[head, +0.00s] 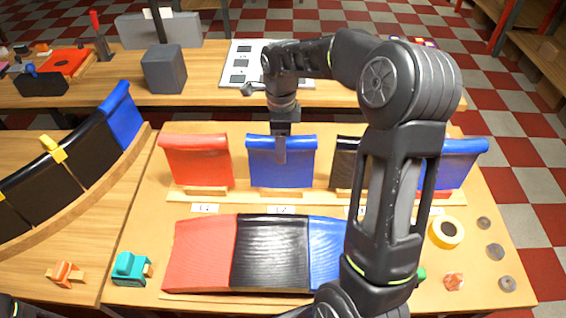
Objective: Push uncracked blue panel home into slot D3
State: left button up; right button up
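A blue panel (262,172) stands upright in a wooden rack. My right gripper (281,150) points down at its top edge. One finger shows in front of the panel's face; the other is not visible, so I cannot tell whether it grips. A second blue panel (457,165) stands at the rack's right end, partly behind my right arm. Another blue panel (325,240) lies in the front row, partly covered by my arm. A blue panel (122,115) also sits at the far end of the curved duct wall (85,150). No cracks are discernible. Slot D3's label is not readable. My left gripper is out of view.
Red (197,160) and black (346,160) panels share the rack. Red (203,250) and black (270,255) panels lie in front. Yellow clips (54,149) sit on the duct wall. A teal tool (130,268), tape roll (446,232) and grey discs (496,251) lie on the table.

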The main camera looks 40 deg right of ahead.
dwell(0.5)
jog(key=c, duration=1.4)
jog(key=shift+r, duration=0.1)
grip_shut()
jog(key=shift+r+p, duration=0.4)
jog(key=shift+r, duration=0.15)
jog(key=shift+r+p, duration=1.65)
jog(key=shift+r, duration=0.75)
